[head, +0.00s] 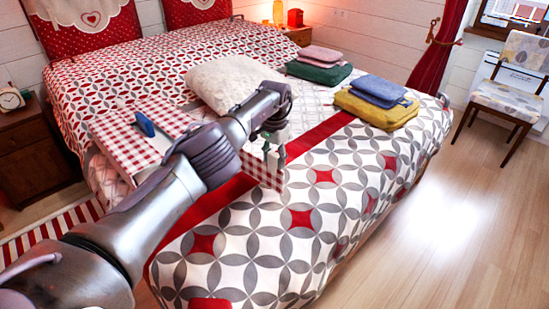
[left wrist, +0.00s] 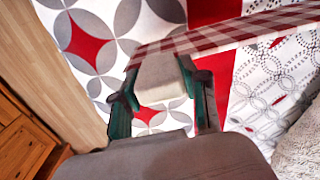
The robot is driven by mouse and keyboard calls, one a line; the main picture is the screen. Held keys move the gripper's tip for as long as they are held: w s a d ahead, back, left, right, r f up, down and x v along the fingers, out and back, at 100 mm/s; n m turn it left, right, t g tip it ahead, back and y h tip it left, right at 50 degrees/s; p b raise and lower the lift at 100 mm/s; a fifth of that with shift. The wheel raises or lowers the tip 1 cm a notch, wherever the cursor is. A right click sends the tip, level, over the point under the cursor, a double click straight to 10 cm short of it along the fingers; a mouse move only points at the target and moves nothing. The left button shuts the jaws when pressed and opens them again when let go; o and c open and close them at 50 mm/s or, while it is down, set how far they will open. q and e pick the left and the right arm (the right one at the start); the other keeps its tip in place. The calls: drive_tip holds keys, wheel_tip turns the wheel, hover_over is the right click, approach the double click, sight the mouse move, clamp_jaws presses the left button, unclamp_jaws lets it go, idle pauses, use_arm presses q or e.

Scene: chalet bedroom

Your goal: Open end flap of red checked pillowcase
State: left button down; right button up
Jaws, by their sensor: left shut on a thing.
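The red checked pillowcase (head: 110,140) lies on the bed, with red-and-white checks at its left part and a plain white area beside it. My left arm crosses in front of it and hides its middle. A checked piece of it (head: 262,168) shows beyond my arm, below my left gripper (head: 274,150). In the left wrist view the checked cloth (left wrist: 225,35) runs as a band past the tips of my left gripper (left wrist: 160,65). My right gripper is not in view.
A blue item (head: 145,124) is on the pillowcase. A cream pillow (head: 225,80) lies behind my arm. Folded green and pink cloths (head: 318,72) and yellow and blue ones (head: 378,108) lie to the right. The patterned bed front (head: 300,245) is clear; wooden floor (head: 440,230) is open at right.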

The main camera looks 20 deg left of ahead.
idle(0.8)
use_arm(q)
drive_tip(key=c, duration=0.6)
unclamp_jaws()
drive_tip(key=shift+f, duration=0.1)
drive_tip(key=shift+o, duration=0.2)
wheel_tip(320, 180, up, 12)
